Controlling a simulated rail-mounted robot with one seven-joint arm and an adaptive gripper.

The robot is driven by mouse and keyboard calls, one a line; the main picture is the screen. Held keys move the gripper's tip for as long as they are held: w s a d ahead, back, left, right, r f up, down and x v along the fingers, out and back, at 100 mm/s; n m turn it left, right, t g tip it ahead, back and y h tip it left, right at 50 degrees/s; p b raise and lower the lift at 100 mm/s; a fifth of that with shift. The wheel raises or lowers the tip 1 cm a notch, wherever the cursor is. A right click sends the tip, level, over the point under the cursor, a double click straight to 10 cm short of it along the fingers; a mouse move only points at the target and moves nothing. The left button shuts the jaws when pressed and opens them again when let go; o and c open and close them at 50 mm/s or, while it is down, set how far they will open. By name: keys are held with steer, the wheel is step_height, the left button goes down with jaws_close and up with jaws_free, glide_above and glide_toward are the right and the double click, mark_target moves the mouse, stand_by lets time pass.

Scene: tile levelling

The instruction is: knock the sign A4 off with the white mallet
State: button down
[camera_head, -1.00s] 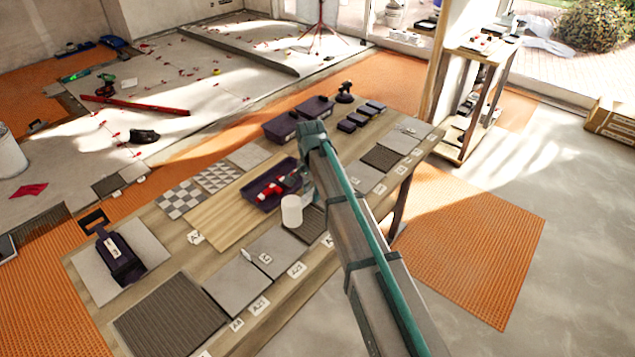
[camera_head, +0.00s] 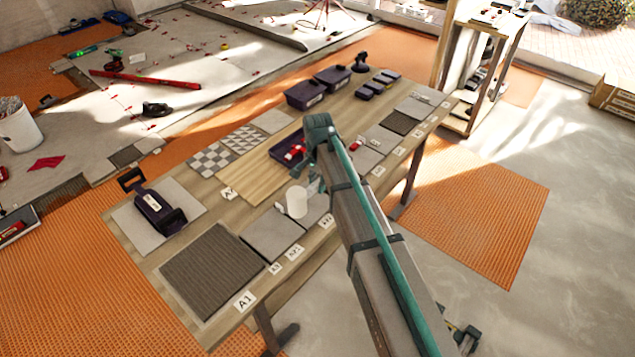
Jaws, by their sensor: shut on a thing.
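The white mallet (camera_head: 297,202) shows as a pale cylinder above the front half of the workbench. My gripper (camera_head: 313,186), partly hidden behind my arm, is shut on it. The mallet's handle is not clearly visible. A small white sign (camera_head: 326,221), which seems to read A4, is at the bench's front edge, just right of and below the mallet in the picture. The mallet and this sign look apart. The lettering is too small to be sure.
Other signs line the front edge, with A1 (camera_head: 245,300) nearest. Tiles lie along the bench (camera_head: 222,190). A purple tray (camera_head: 280,148) with red things sits behind the mallet. A purple tool (camera_head: 158,213) rests on the left tile.

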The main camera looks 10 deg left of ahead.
steer(key=shift+f+b, duration=1.65)
steer(key=shift+f, duration=1.2)
steer(key=a, duration=0.1)
steer(key=w+a, duration=0.1)
steer(key=w+a+p, duration=0.1)
steer(key=shift+w+a+r, duration=0.15)
steer(key=shift+w+a, duration=0.1)
steer(key=shift+a, duration=0.15)
steer(key=shift+s, duration=0.2)
steer(key=shift+s+d+r, duration=0.1)
steer(key=shift+d+r, duration=0.15)
steer(key=shift+r, duration=0.05)
step_height(320, 180, up, 6)
steer(key=s+d+p, duration=0.1)
steer(key=p, duration=0.2)
steer(key=shift+d+p, duration=0.25)
steer(key=shift+p, duration=0.15)
steer(key=shift+d+r, duration=0.1)
